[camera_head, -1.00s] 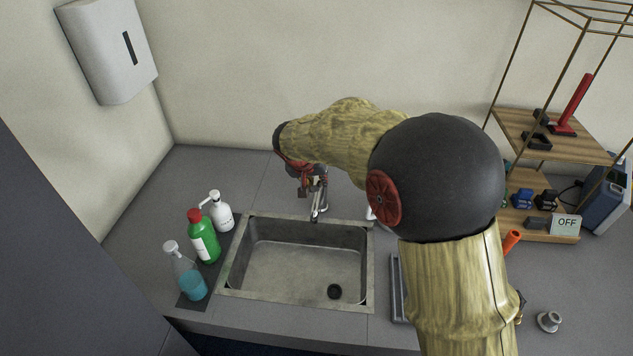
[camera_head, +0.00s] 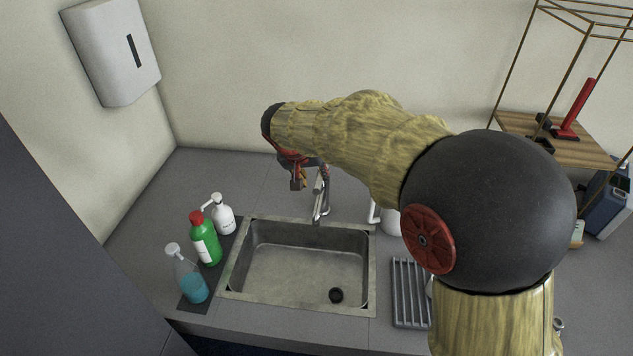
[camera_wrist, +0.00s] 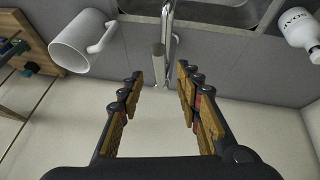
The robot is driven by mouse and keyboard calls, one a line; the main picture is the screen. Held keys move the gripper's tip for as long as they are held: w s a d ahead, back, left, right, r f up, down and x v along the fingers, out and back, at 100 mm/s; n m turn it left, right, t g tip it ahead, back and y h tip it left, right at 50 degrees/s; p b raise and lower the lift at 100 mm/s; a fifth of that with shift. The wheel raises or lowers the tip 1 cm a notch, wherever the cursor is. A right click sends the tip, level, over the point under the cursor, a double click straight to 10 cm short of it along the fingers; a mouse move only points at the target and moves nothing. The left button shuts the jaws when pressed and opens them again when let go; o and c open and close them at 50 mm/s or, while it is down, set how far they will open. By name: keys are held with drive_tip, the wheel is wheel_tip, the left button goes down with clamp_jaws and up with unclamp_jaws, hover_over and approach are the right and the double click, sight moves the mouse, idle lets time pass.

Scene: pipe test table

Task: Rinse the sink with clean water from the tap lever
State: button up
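The steel sink (camera_head: 232,290) is set into the grey counter, with a dark round drain (camera_head: 336,295) at its lower right. The chrome tap (camera_head: 320,200) stands behind the sink's back edge, its spout reaching over the basin. No running water shows. My gripper (camera_head: 298,184) is behind and left of the tap, above the counter. In the wrist view my gripper (camera_wrist: 161,82) is open and empty, and the tap (camera_wrist: 165,30) shows beyond and between its fingertips. In the head view my arm crosses right of the tap. I cannot tell whether any fingertip touches the lever.
A blue spray bottle (camera_head: 190,278), a green bottle (camera_head: 206,242) and a white pump bottle (camera_head: 223,217) stand left of the sink. A white mug (camera_wrist: 82,43) is near the tap. A grey drying rack (camera_head: 409,290) lies right of the sink. A wooden shelf (camera_head: 560,145) stands at right.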

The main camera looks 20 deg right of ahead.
drive_tip(key=shift+v, duration=2.05)
drive_tip(key=s+d+f+n+y+b, duration=0.1)
drive_tip(key=s+d+b, duration=0.1)
drive_tip(key=s, duration=1.4)
drive_tip(key=s+d+f+n+t+y+b, duration=0.1)
drive_tip(key=s+n+y+b, duration=0.1)
drive_tip(key=s, duration=1.3)
drive_tip(key=shift+s+d+f+y+b, duration=0.3)
drive_tip(key=shift+s+d+f, duration=0.05)
drive_tip(key=shift+s, duration=0.05)
